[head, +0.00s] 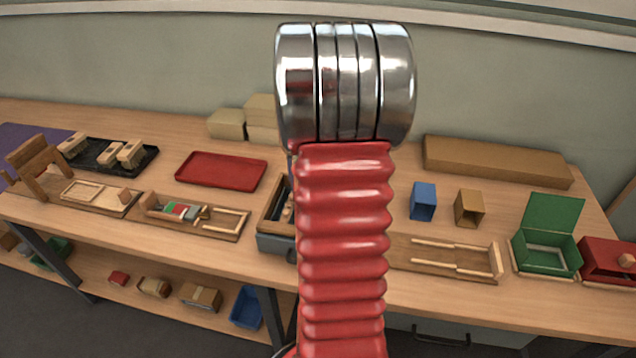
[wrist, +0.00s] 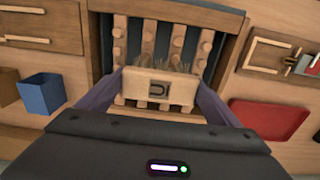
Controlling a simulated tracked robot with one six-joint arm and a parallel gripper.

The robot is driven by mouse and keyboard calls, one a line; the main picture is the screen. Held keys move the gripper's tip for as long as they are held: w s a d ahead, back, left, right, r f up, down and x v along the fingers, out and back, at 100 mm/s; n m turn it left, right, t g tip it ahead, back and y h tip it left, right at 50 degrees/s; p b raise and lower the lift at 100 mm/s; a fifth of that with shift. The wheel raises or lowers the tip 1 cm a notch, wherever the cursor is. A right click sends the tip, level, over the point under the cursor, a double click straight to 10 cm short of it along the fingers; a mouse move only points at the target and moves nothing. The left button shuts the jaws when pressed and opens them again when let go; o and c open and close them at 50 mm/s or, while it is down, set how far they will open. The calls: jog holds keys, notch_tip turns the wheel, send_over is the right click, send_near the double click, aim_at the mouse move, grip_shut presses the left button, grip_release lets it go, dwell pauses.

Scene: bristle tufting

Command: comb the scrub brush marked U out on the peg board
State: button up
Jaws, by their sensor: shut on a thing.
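In the wrist view my gripper (wrist: 160,88) is shut on a pale wooden scrub brush (wrist: 137,84), one finger at each end. Its facing side carries a dark U-shaped mark, turned sideways. Thin bristles show beyond its far edge, among the pegs. The peg board (wrist: 180,24) has rows of wooden pegs on a dark surface within a wooden frame. The brush overlaps the near pegs in this view; I cannot tell whether the bristles touch them. In the head view my arm hides the gripper, the brush and most of the peg board's frame (head: 270,208).
A blue bin (head: 422,203) and a tan bin (head: 469,208) stand right of my arm. A red tray (head: 220,171) lies left, beyond a wooden fixture (head: 227,227). A black tray (head: 88,157) holds several wooden blocks. An open green box (head: 547,251) stands at the right.

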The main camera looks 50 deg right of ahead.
jog(key=shift+a, duration=0.1)
jog(key=shift+s+a+f, duration=0.1)
jog(key=shift+s+a, duration=0.2)
jog(key=shift+a, duration=0.3)
jog(key=shift+s+a+f, duration=0.1)
jog(key=shift+s+a, duration=0.15)
jog(key=shift+a, duration=0.35)
jog(key=shift+s+a, duration=0.3)
jog(key=shift+a, duration=0.3)
jog(key=shift+w+d+r, duration=0.1)
jog(key=shift+w+d, duration=0.2)
jog(key=shift+d, duration=0.35)
jog(key=shift+w+d, duration=0.25)
jog(key=shift+d, duration=0.35)
jog(key=shift+w+d+r, duration=0.1)
jog(key=shift+w+d, duration=0.2)
jog(key=shift+d, duration=0.35)
jog(key=shift+c, duration=0.4)
jog(key=shift+d, duration=0.1)
jog(key=shift+w+d+f, duration=0.1)
jog(key=shift+w+d, duration=0.15)
jog(key=shift+d, duration=0.35)
jog(key=shift+w+d+f, duration=0.1)
jog(key=shift+w+d, duration=0.2)
jog(key=shift+d, duration=0.25)
jog(key=shift+w+d, duration=0.25)
jog(key=shift+d, duration=0.35)
jog(key=shift+a, duration=0.15)
